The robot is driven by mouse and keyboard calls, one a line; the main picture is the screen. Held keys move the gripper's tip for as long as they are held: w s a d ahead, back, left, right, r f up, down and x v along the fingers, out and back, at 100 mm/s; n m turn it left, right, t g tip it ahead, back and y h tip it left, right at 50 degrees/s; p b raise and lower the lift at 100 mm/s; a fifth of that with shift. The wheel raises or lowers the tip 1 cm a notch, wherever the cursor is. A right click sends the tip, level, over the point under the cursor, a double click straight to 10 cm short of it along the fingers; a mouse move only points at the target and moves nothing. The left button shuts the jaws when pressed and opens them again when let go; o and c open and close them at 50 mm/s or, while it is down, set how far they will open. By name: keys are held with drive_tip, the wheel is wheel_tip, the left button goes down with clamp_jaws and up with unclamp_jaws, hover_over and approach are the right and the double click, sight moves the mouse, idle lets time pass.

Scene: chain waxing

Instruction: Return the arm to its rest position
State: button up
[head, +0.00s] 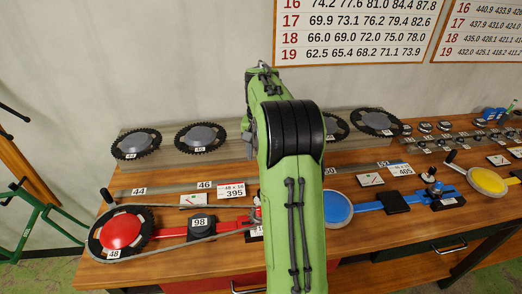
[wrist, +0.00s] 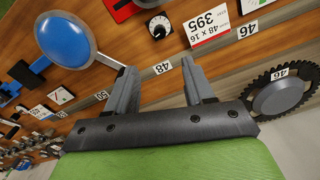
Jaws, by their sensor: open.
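My green arm (head: 295,200) reaches up from the bottom middle of the head view and bends over the workbench; it hides its own gripper there. In the wrist view my gripper (wrist: 157,88) shows two grey fingers standing well apart with nothing between them. No object touches the fingers.
The wooden bench (head: 180,275) carries a red disc (head: 121,231) with a chain, a blue disc (head: 327,207), a yellow disc (head: 487,180) and a black box (head: 202,226). Chainrings (head: 200,136) stand along the back shelf. A green stand (head: 40,220) is at left.

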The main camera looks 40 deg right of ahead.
idle(0.4)
drive_tip(key=s+a+r+n+t+h, duration=0.1)
drive_tip(key=s+a+r+n, duration=0.2)
drive_tip(key=a, duration=0.4)
drive_tip(key=s+a+r+n+t, duration=0.1)
drive_tip(key=s+a+r, duration=0.2)
drive_tip(key=a+r, duration=0.35)
drive_tip(key=s+a+f+n+t, duration=0.1)
drive_tip(key=s+a+f+n, duration=0.1)
drive_tip(key=s+a, duration=0.4)
drive_tip(key=s+a+f+n+t+y, duration=0.1)
drive_tip(key=s+a+f+n+t, duration=0.1)
drive_tip(key=s+a+n, duration=0.2)
drive_tip(key=s+a, duration=0.2)
drive_tip(key=s, duration=0.2)
drive_tip(key=shift+a+t, duration=0.3)
